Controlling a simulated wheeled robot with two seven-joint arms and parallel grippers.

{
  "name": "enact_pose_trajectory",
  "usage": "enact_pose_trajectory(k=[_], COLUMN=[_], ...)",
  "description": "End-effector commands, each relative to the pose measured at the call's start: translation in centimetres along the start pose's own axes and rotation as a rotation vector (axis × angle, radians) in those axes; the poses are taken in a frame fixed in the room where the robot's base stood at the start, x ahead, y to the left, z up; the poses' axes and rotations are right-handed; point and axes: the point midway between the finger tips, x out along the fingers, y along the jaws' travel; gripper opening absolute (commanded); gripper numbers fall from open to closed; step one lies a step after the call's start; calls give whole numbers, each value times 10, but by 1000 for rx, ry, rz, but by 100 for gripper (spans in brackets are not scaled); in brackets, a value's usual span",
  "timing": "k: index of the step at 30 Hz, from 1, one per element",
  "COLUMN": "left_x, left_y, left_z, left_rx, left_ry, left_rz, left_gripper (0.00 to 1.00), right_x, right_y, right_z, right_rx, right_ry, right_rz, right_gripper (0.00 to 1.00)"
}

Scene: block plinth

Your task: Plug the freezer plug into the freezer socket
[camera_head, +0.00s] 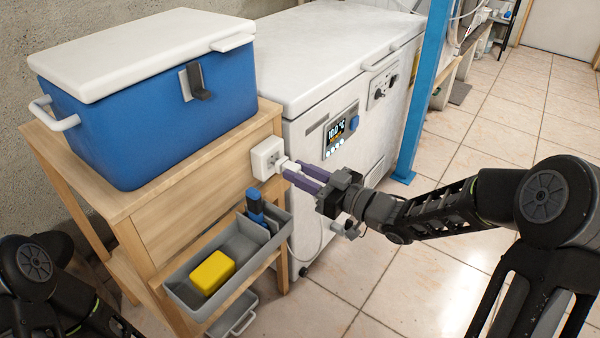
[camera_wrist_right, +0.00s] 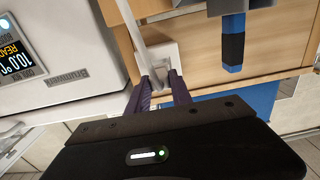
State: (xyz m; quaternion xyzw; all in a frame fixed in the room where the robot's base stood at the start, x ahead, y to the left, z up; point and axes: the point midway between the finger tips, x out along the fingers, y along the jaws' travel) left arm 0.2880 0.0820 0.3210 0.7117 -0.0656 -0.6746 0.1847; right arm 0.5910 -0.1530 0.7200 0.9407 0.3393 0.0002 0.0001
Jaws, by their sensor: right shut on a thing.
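The white freezer socket (camera_head: 268,158) is mounted on the side of the wooden stand. The white freezer plug (camera_head: 289,166) is between the purple fingers of my right gripper (camera_head: 303,176), which is shut on it. The plug's front end is at the socket face; I cannot tell how far it is in. In the right wrist view, the socket (camera_wrist_right: 160,58) shows beyond the fingers of my right gripper (camera_wrist_right: 160,92), with a pale cord beside it. My left gripper is not in view; only part of my left arm shows at the lower left.
A blue cooler (camera_head: 150,110) with a white lid stands on the wooden stand (camera_head: 165,205). Below the socket, a grey tray (camera_head: 190,292) holds a yellow block (camera_head: 212,272) and a blue-handled tool (camera_head: 256,207). The white freezer (camera_head: 325,90) stands behind; a blue post (camera_head: 424,90) is to its right.

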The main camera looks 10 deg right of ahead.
Motion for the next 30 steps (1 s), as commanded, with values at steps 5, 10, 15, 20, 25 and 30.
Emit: enact_pose_trajectory(k=[5, 10, 15, 20, 25, 30], left_x=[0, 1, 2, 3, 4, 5], left_y=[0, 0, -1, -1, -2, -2], left_z=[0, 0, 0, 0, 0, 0], left_rx=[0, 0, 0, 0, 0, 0], left_ry=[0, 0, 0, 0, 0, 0], left_rz=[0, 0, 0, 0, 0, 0], left_gripper=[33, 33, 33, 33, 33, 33], right_x=[2, 6, 10, 14, 18, 23], right_y=[0, 0, 0, 0, 0, 0], right_z=[0, 0, 0, 0, 0, 0], right_rx=[0, -1, 0, 0, 0, -1], right_ry=[1, 2, 1, 0, 1, 1], right_rz=[0, 0, 0, -1, -1, -1], right_gripper=[0, 0, 0, 0, 0, 0])
